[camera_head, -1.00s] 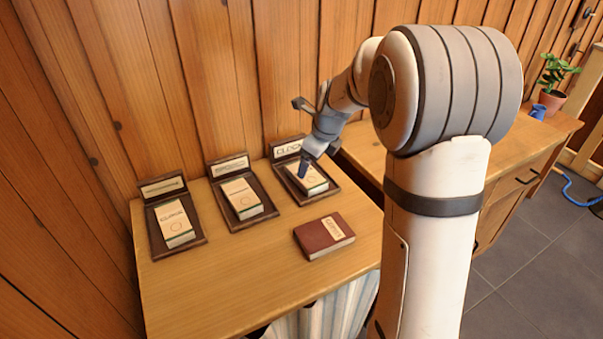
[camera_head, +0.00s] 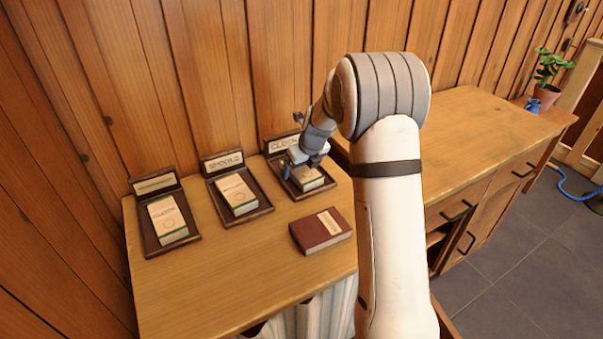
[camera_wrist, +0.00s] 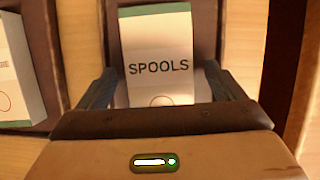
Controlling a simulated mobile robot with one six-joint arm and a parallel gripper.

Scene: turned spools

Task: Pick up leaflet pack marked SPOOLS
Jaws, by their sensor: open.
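The leaflet pack marked SPOOLS (camera_wrist: 158,45) is white with a green end edge. It lies in the right-hand dark holder (camera_head: 292,194), whose upright label appears to begin with CLOCK. In the head view this pack (camera_head: 311,184) is partly hidden by my gripper (camera_head: 301,169). My gripper is open. In the wrist view its two fingers (camera_wrist: 160,85) stand on either side of the pack's near part, with the pack between them. I cannot tell whether either finger touches it.
A middle holder (camera_head: 262,208) and a left holder (camera_head: 149,243) each hold a similar pack. A dark red book (camera_head: 321,230) lies in front of the right holder. The wooden wall (camera_head: 200,80) is close behind. The front of the table (camera_head: 215,290) is clear.

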